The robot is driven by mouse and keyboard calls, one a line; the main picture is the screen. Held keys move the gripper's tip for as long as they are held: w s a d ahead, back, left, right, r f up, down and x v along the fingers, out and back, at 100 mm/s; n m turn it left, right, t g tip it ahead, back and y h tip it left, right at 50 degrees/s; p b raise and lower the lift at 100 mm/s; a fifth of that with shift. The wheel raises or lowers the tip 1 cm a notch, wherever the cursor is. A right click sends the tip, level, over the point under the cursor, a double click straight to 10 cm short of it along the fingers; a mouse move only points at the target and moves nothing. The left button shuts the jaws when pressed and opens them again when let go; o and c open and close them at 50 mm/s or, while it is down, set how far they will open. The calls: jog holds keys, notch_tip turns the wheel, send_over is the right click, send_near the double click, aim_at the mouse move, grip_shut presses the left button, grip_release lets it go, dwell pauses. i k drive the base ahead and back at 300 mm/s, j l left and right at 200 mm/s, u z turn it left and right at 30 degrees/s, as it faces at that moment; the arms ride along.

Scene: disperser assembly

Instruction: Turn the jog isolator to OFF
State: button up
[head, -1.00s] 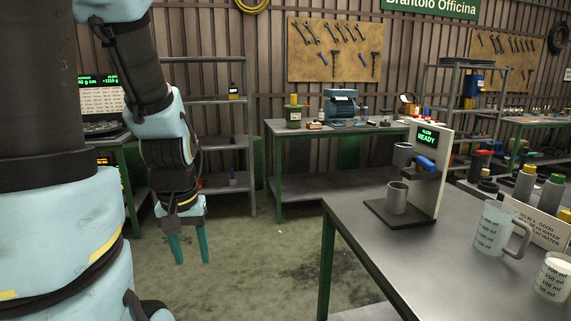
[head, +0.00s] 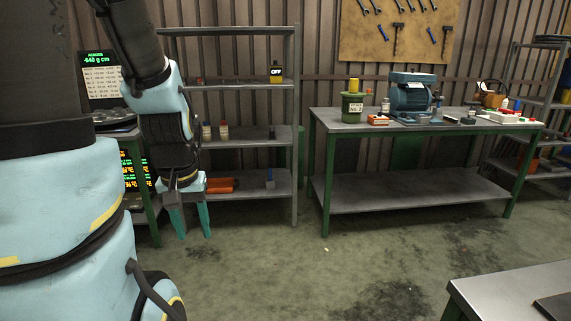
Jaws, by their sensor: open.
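A small yellow and black box (head: 276,74) with a white "OFF" label stands on the upper shelf of the grey rack. It may be the jog isolator; its knob is too small to make out. A pale box with red and green buttons (head: 500,116) lies on the right part of the green-legged bench. My gripper (head: 193,228) hangs at left, pointing down, open and empty. In the picture it is below and left of the "OFF" box, in front of the rack, touching nothing visible.
The rack (head: 295,150) holds bottles and an orange item. The green-legged bench (head: 340,125) carries a blue motor (head: 411,95), a green canister (head: 353,107) and small parts. Another table's corner (head: 490,290) shows at lower right. The floor between is clear.

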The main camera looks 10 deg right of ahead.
aim_at(504, 112)
jog(key=i+l+z, duration=0.15)
jog(key=i+z, duration=0.2)
jog(key=i, duration=0.3)
jog(key=i+j+z, duration=0.1)
jog(key=i+z, duration=0.3)
jog(key=i, duration=0.3)
jog(key=i+j+z, duration=0.35)
jog(key=i, duration=0.3)
jog(key=i+l+z, duration=0.3)
jog(key=i+z, duration=0.15)
jog(key=i+l+z, duration=0.1)
jog(key=i+z, duration=0.35)
jog(key=i+j+z, duration=0.1)
jog(key=i+z, duration=0.35)
jog(key=i, duration=0.15)
jog(key=i+j+z, duration=0.3)
jog(key=i+z, duration=0.45)
jog(key=i, duration=3.75)
jog(key=i+u, duration=0.2)
jog(key=i, duration=0.25)
jog(key=i+l+u, duration=0.25)
jog(key=i, duration=0.25)
jog(key=i+l+u, duration=0.2)
jog(key=i, duration=0.25)
jog(key=j+u, duration=0.1)
jog(key=u, duration=2.15)
